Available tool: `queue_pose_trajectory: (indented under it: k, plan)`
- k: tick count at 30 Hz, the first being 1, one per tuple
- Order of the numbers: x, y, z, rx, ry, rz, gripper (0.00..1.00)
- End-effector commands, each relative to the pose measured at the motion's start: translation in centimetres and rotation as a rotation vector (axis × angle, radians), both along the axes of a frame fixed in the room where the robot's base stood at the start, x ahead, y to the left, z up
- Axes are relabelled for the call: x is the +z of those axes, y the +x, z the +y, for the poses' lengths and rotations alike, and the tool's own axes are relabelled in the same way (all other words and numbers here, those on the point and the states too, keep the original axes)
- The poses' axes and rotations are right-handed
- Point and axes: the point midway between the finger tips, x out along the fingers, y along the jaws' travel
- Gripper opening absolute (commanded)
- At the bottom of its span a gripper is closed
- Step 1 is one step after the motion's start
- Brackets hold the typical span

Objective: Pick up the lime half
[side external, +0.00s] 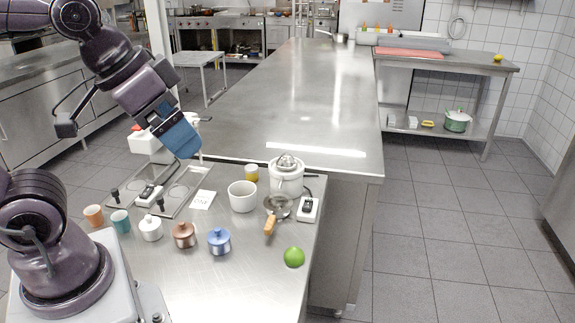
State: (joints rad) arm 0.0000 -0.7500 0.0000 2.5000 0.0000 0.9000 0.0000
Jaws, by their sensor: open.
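The lime half (293,257) is a bright green dome near the right front edge of the steel counter. Its cut face does not show; the rounded peel is up. My gripper (187,146) is the blue end of the arm, high up at the upper left of the lime half and well apart from it. It is open. The fingers are small and hard to make out here, and no held thing shows.
Behind the lime half are a strainer (269,224) with an orange handle, a white juicer (287,180) and a white bowl (242,197). A blue lidded pot (219,241) and a copper pot (184,235) stand to its left. Bare counter (250,285) surrounds it in front.

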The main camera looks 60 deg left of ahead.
Motion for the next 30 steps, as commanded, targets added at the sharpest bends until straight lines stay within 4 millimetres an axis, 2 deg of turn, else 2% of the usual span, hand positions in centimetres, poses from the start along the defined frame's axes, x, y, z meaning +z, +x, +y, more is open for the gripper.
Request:
queue_pose_trajectory:
  k: [5, 7, 8, 16, 20, 26, 30]
  plan:
    - [0.0, 0.0, 0.0, 0.0, 0.0, 0.0, 0.97]
    - [0.0, 0.0, 0.0, 0.0, 0.0, 0.0, 0.81]
    - [0.0, 0.0, 0.0, 0.0, 0.0, 0.0, 0.79]
    - [-0.1, 0.0, 0.0, 0.002, 0.0, 0.007, 0.79]
    - [-1.6, 0.6, 0.1, 0.006, 0.001, 0.087, 0.79]
    - [-4.9, 3.9, 0.2, -0.027, 0.027, 0.28, 0.79]
    - [-7.8, 7.2, 0.3, -0.171, 0.076, 0.388, 0.79]
